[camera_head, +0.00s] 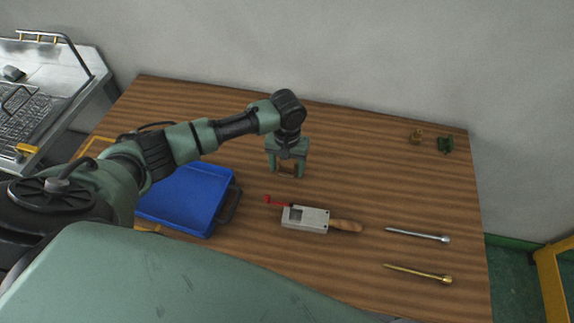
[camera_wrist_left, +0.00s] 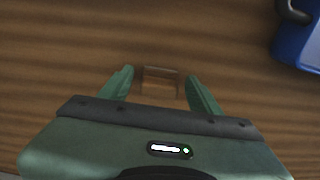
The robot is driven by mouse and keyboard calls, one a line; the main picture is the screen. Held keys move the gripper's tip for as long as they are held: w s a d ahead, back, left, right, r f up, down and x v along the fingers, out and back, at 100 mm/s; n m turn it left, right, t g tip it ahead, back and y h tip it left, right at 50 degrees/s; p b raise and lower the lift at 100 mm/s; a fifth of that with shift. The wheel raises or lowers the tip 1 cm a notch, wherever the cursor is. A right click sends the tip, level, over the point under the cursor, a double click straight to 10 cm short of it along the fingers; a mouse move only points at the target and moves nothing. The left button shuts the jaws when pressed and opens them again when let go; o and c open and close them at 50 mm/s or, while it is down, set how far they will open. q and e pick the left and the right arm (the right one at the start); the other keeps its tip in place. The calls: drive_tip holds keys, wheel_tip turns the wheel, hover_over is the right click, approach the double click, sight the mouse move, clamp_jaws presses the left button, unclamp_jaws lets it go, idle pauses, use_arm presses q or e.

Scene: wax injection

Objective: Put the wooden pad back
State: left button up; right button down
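The wooden pad (camera_wrist_left: 160,82) is a small brown rectangular piece that blends with the wood-grain table (camera_head: 365,150). In the left wrist view it lies between the two green fingers of my left gripper (camera_wrist_left: 161,87), with a gap on each side. In the head view the left gripper (camera_head: 287,169) points down over the middle of the table, and the pad is a small brown patch between its fingertips, partly hidden. The left gripper is open. I cannot tell the exact height of the fingertips above the table. My right gripper is not in view.
A blue tray (camera_head: 188,205) stands left of the gripper. A grey metal tool with a wooden handle (camera_head: 306,218) lies in front of it. Silver (camera_head: 417,235) and brass (camera_head: 418,273) rods lie at right. Small brass (camera_head: 416,137) and green (camera_head: 445,145) parts stand at back right.

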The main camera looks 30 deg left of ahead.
sight(287, 166)
use_arm(q)
wheel_tip(287, 166, up, 12)
drive_tip(key=b, duration=0.1)
drive_tip(key=shift+r+b, duration=0.2)
drive_tip(key=shift+b, duration=0.15)
